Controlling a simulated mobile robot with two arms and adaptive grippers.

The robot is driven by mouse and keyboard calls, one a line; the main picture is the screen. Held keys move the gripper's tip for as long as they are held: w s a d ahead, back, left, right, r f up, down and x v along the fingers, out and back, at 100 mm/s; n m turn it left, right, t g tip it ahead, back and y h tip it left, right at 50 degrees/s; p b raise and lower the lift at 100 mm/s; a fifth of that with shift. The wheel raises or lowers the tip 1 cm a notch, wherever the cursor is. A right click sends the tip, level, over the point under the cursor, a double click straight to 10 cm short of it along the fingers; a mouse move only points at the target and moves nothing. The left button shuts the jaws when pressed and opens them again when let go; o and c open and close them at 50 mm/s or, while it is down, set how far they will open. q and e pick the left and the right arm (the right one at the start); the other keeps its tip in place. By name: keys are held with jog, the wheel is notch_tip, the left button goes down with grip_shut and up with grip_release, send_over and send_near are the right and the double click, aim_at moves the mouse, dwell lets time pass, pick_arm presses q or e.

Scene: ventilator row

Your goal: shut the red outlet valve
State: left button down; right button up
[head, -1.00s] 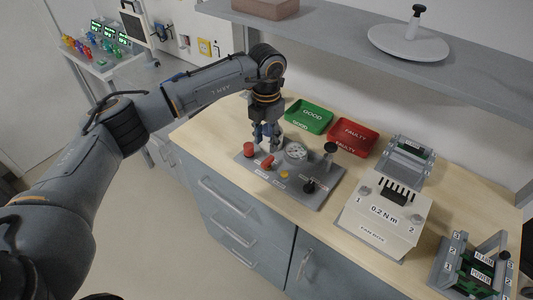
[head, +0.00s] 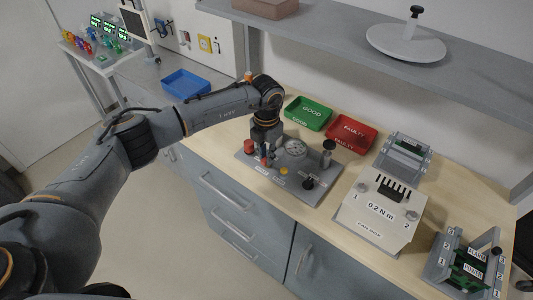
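The grey test panel (head: 318,193) lies on the wooden bench top and carries a gauge (head: 295,148), knobs and a red lever. The red lever (head: 264,161) is near the panel's left part, partly hidden by my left gripper. A round red knob (head: 250,146) stands at the panel's left corner. My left gripper (head: 266,158) points down right at the red lever, with its fingers low over it. I cannot tell whether the fingers are closed on the lever. My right gripper is not in view.
A black knob (head: 308,183) and a tall dark-topped post (head: 328,150) stand on the panel's right side. Green (head: 309,113) and red (head: 351,134) trays lie behind. A shelf (head: 340,32) overhangs the back.

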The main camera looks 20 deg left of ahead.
pick_arm(q)
jog(key=shift+w+f+m+b, duration=0.1)
jog(key=shift+m+b, duration=0.4)
jog(key=shift+b, duration=0.3)
jog(key=m+b, duration=0.8)
jog(key=b, duration=0.1)
jog(key=shift+w+a, duration=0.1)
jog(key=shift+a, duration=0.05)
jog(key=m+b, duration=0.3)
jog(key=m, duration=0.1)
jog(key=shift+w+m, duration=0.1)
jog(key=shift+m, duration=0.3)
jog(key=shift+w+r+m+b, duration=0.15)
jog(key=shift+m+b, duration=0.75)
jog(key=shift+m, duration=0.9)
jog(key=c, duration=1.3)
grip_release()
